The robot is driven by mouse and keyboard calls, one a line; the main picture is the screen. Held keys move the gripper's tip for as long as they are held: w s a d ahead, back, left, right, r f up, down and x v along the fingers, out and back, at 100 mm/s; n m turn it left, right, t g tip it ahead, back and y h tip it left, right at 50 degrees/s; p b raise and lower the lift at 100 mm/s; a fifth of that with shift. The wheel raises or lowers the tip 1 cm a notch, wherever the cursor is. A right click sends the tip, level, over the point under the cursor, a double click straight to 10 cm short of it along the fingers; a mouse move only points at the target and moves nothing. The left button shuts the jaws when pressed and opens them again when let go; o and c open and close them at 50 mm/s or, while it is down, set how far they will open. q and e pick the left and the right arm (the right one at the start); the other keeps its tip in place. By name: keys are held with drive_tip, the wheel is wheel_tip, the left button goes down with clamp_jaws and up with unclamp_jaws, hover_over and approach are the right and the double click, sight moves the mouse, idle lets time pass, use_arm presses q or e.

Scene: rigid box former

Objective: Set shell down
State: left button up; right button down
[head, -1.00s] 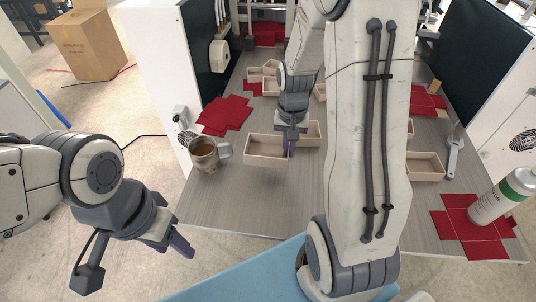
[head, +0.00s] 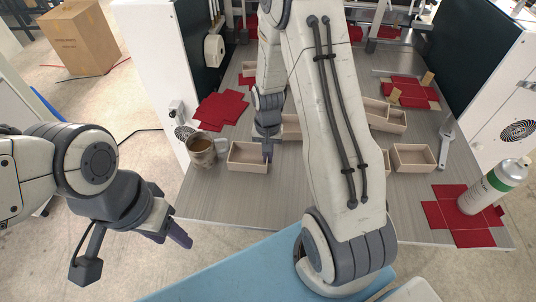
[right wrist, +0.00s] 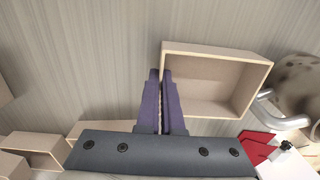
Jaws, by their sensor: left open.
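The shell, a small open-topped pale wooden box (head: 248,168), is at the front left of the grey worktable, just right of the mug. My right gripper (head: 267,153) is at its right wall in the head view. My left gripper (head: 172,232) is open and empty, off the table's front left.
A mug (head: 201,152) stands close to the shell's left; it also shows in the right wrist view (right wrist: 298,85). Another wooden box (head: 414,158), red blanks (head: 221,110), a wrench (head: 446,142) and a spray can (head: 493,187) are on the table (head: 225,205).

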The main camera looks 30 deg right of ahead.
drive_tip(key=c, duration=1.1)
unclamp_jaws()
drive_tip(key=shift+f, duration=0.1)
wheel_tip(320, 180, up, 12)
drive_tip(key=b, duration=0.2)
drive_tip(key=s+a+r+n, duration=0.4)
drive_tip(key=s+a+n, duration=0.25)
drive_tip(key=a, duration=0.65)
drive_tip(key=s+a+n, duration=0.2)
drive_tip(key=s, duration=0.3)
drive_tip(key=s+a+r+n, duration=0.1)
drive_tip(key=s+a+n, duration=0.1)
drive_tip(key=s+n, duration=0.1)
drive_tip(key=s+a+r+n+y, duration=0.1)
drive_tip(key=s+a+n, duration=0.1)
drive_tip(key=s, duration=0.4)
drive_tip(key=shift+s+a+n, duration=0.2)
drive_tip(key=shift+s+n, duration=0.1)
drive_tip(key=shift+n, duration=0.05)
